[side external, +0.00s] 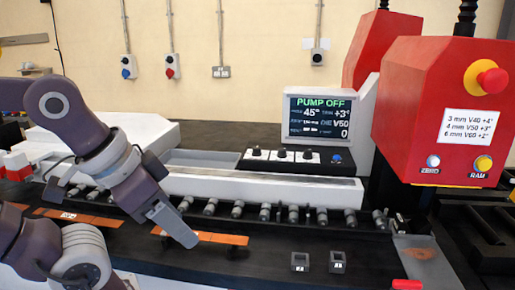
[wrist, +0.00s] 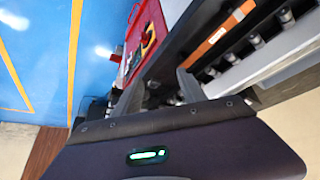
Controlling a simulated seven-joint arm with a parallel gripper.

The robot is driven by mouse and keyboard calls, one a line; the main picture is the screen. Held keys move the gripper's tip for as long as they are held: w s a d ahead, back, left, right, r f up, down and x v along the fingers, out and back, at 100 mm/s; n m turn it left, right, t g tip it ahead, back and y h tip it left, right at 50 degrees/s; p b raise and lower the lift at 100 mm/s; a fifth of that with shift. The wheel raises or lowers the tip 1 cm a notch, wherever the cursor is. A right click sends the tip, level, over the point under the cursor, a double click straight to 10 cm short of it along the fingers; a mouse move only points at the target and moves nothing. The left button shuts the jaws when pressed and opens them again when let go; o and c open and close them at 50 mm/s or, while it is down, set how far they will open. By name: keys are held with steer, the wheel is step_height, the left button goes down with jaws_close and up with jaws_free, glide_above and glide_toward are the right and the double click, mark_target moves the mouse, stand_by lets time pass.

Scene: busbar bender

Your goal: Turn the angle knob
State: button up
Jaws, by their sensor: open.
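A black control panel (side external: 290,166) sits below the display, with three dark knobs in a row: a left knob (side external: 257,151), a middle knob (side external: 281,153) and a right knob (side external: 307,155). Their labels are too small to read, so I cannot tell which is the angle knob. The display (side external: 318,117) reads PUMP OFF, 45°, +3°, V50 and 0.
A blue button (side external: 336,158) is right of the knobs. A row of rollers (side external: 265,212) and a pale rail (side external: 265,188) lie before the panel. Copper bars (side external: 222,238) lie near my gripper. The red press head (side external: 440,110) stands at right.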

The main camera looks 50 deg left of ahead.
steer(key=w+a+r+n, duration=0.2)
steer(key=w+r, duration=0.1)
steer(key=w, duration=0.3)
steer(key=w+a+r+n, duration=0.2)
steer(key=w+a+r, duration=0.1)
steer(key=w, duration=0.2)
steer(key=n+g+y, duration=0.3)
steer(key=n+y, duration=0.1)
steer(key=n, duration=0.3)
glide_toward(257, 147)
steer(key=f, duration=0.2)
steer(key=x, duration=0.6)
steer(key=shift+w+a, duration=0.1)
steer(key=shift+a, duration=0.25)
steer(key=shift+f, duration=0.25)
jaws_close()
